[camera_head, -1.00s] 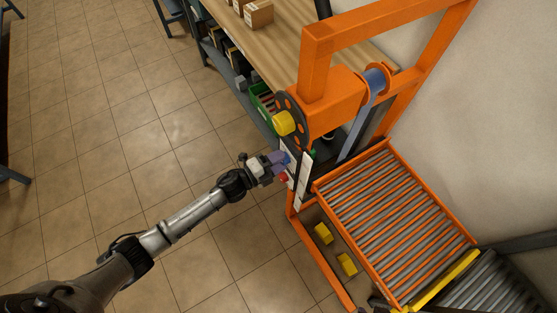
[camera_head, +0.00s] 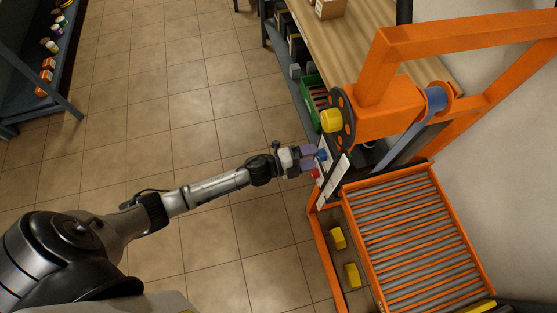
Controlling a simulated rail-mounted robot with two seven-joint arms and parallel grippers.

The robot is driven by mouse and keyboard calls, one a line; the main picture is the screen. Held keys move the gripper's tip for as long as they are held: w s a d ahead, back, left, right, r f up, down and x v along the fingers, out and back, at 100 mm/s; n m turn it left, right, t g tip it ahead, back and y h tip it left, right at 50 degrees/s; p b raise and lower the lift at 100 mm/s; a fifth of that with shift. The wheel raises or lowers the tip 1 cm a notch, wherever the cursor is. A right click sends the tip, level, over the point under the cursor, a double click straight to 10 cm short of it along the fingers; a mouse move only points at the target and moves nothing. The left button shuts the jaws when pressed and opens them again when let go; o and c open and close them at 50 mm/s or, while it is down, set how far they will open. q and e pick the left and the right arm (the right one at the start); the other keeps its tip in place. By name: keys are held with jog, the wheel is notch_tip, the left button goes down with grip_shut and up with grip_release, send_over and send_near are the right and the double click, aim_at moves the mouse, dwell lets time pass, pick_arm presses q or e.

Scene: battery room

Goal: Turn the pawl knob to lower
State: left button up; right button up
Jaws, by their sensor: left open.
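The orange lift frame (camera_head: 388,110) stands at the right and carries a narrow white panel (camera_head: 334,180) on its near side. A small blue knob (camera_head: 322,154), which may be the pawl knob, sits on the panel, with a red button or knob (camera_head: 315,173) below it. My left gripper (camera_head: 312,156), with purplish fingers, is open at the blue knob. The fingers partly hide the knob, and I cannot tell whether they touch it. Any pawl markings are too small to read. My right gripper is not in view.
A dark handwheel with a yellow grip (camera_head: 331,120) is just above my left gripper. An orange roller platform (camera_head: 420,240) lies at the lower right, with yellow blocks (camera_head: 352,275) beside it. A wooden bench (camera_head: 350,45) stands behind. The tiled floor at left is open.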

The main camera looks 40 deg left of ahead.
pick_arm(q)
jog(key=v, duration=1.2)
jog(key=shift+p, duration=0.3)
